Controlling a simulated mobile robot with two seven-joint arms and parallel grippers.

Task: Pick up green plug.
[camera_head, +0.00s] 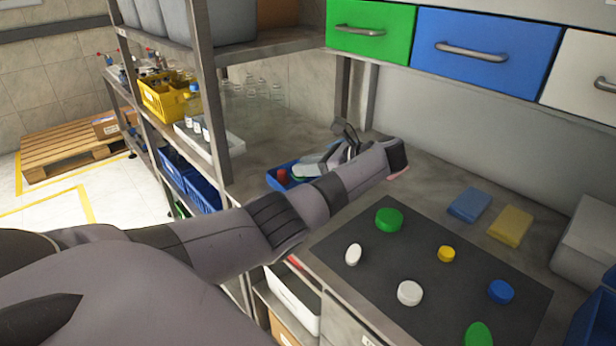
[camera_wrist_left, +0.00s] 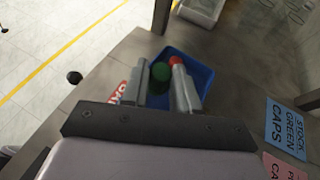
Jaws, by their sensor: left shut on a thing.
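My left gripper (camera_head: 312,168) reaches over a small blue tray (camera_head: 272,183) on the far bench. In the left wrist view its fingers (camera_wrist_left: 161,68) are shut on a green plug (camera_wrist_left: 160,73). The green plug also shows as a sliver in the head view (camera_head: 298,179), partly hidden by the gripper. The blue tray also shows in the left wrist view (camera_wrist_left: 205,75), below the fingers. I cannot tell whether the plug touches the tray. A red plug (camera_head: 282,175) is beside the green one, close to a finger. My right gripper is not in view.
A dark mat (camera_head: 440,290) carries several coloured caps, including a green cap (camera_head: 389,219). A shelf post (camera_head: 208,90) stands left of the tray. Glassware (camera_head: 250,88) stands behind.

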